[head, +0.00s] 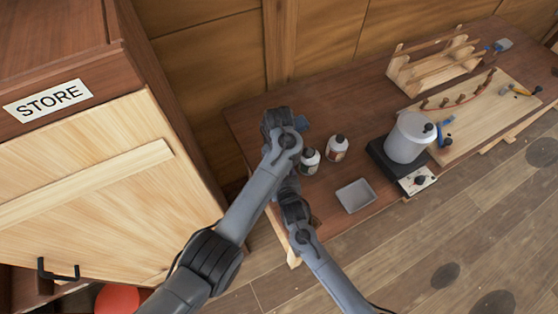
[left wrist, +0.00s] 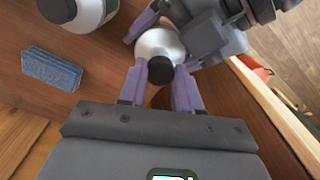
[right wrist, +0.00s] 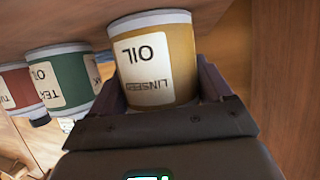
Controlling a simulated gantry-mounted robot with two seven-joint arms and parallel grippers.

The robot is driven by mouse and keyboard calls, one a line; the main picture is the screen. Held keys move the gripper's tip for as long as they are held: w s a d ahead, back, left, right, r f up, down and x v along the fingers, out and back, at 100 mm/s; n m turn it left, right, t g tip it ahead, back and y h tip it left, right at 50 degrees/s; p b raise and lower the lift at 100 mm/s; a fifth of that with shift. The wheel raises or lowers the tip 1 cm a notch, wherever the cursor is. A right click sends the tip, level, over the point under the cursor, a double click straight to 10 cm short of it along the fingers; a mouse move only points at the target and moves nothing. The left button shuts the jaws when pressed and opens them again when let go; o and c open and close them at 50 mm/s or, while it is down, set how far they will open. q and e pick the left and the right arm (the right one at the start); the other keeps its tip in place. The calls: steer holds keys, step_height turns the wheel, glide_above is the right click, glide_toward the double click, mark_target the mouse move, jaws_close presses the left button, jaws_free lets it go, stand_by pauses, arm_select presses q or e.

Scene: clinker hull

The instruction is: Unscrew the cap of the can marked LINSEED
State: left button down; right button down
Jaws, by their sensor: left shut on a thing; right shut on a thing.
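The LINSEED can (right wrist: 155,50), tan with a cream label reading LINSEED OIL upside down, stands on the bench in the right wrist view. My right gripper (right wrist: 162,88) is shut around its body. In the left wrist view the can's silver top (left wrist: 158,44) and black cap (left wrist: 161,70) show, with my left gripper (left wrist: 160,78) closed on the cap from above. My right gripper's fingers (left wrist: 166,42) also show there around the can. In the head view my arms hide the can and both sets of fingertips.
Two other cans (head: 310,161) (head: 336,148) stand close by. A grey tray (head: 355,195) and a pot (head: 410,137) on a hotplate (head: 418,180) are to the right. The STORE cabinet (head: 85,180) is at left.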

arm_select(q)
steer(key=shift+r, duration=0.5)
steer(key=shift+r, duration=2)
arm_select(e)
jaws_free()
steer(key=shift+s, duration=0.1)
arm_select(q)
steer(key=shift+r+p, duration=0.55)
arm_select(e)
steer(key=v, duration=1.1)
steer(key=shift+s+d+r, duration=0.2)
steer(key=shift+s, duration=0.15)
